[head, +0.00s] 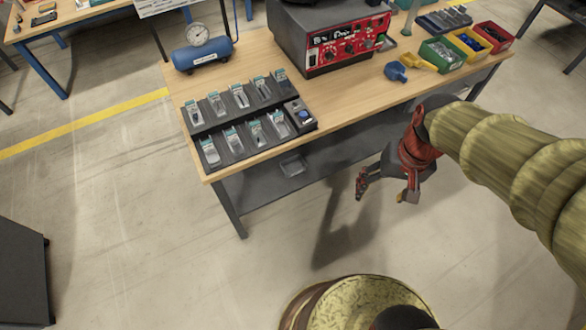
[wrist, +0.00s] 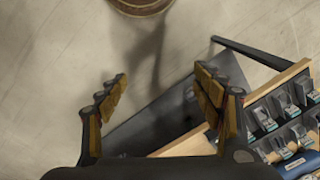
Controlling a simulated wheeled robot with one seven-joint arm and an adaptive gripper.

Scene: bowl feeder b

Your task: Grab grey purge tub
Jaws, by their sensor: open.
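The grey purge tub (head: 292,165) looks like a small, shallow, open tub on the dark lower shelf under the workbench, near the shelf's front edge. My gripper (head: 385,192) is open and empty, in front of the bench and to the right of the tub, clearly apart from it. In the wrist view my gripper (wrist: 160,75) shows its two fingers spread wide with nothing between them. The shelf lies behind the fingers there, and the tub cannot be made out for certain beside the right finger.
The wooden bench top (head: 345,110) overhangs the lower shelf (head: 262,190), with a bench leg (head: 232,208) at the left corner. On top are a black rack (head: 245,150), a blue air tank (head: 203,55), a red-fronted machine (head: 345,40) and coloured bins (head: 442,53). Floor in front is clear.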

